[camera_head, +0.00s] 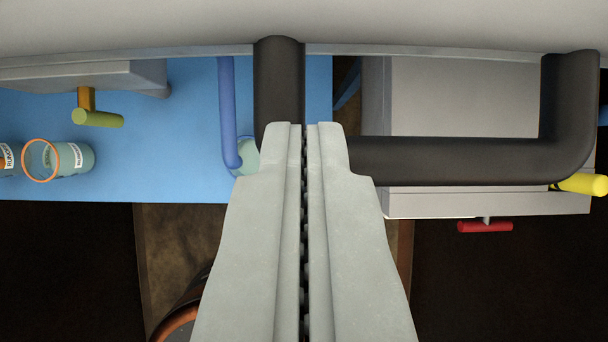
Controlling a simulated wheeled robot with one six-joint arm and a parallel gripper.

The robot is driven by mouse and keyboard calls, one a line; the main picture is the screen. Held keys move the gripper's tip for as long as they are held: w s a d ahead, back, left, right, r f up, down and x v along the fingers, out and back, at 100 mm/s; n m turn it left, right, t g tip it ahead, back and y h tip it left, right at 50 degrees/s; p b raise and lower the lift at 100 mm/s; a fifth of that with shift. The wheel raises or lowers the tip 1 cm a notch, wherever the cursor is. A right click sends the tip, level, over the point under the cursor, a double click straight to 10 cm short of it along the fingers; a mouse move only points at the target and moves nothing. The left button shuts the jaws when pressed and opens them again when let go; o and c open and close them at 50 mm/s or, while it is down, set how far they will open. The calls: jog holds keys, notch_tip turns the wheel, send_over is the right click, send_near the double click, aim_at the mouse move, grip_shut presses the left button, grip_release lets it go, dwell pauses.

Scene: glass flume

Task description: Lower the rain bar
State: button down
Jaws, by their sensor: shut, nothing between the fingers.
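My gripper (304,130) is in the middle of the head camera view. Its two pale grey fingers are pressed together with nothing between them. The fingertips overlap the corner of a thick black pipe (278,85) in the picture; I cannot tell whether they touch it. The pipe runs up from the tips and also right to a bend. I cannot tell for sure which part is the rain bar. A yellow handle (585,184) sits at the right by the pipe's bend. A red T-handle (485,226) is below the grey box (450,95).
A blue surface (190,130) fills the left, with a thin blue tube (228,110) and labelled glass beakers (75,158). An olive T-handle (98,118) is under a grey block (85,75). A dark round vessel (185,310) is lower left.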

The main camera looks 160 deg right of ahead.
notch_tip(320, 180, down, 16)
jog(key=shift+s+f, duration=0.1)
jog(key=shift+f, duration=0.1)
dwell(0.4)
jog(key=s+d+r, duration=0.1)
jog(key=s+r, duration=0.3)
jog(key=r, duration=0.9)
jog(key=shift+s+d+r, duration=0.2)
jog(key=shift+d, duration=0.05)
jog(key=s+r+m+t, duration=0.1)
jog(key=s+r+t, duration=0.2)
jog(key=s, duration=0.7)
jog(key=s+r+m+t+h, duration=0.1)
jog(key=s+r+t, duration=0.2)
jog(key=s, duration=0.8)
jog(key=s+r+m+t+h, duration=0.1)
jog(key=s+r+t, duration=0.2)
jog(key=s, duration=0.7)
jog(key=shift+s+d+m+t, duration=0.3)
jog(key=shift+t, duration=0.7)
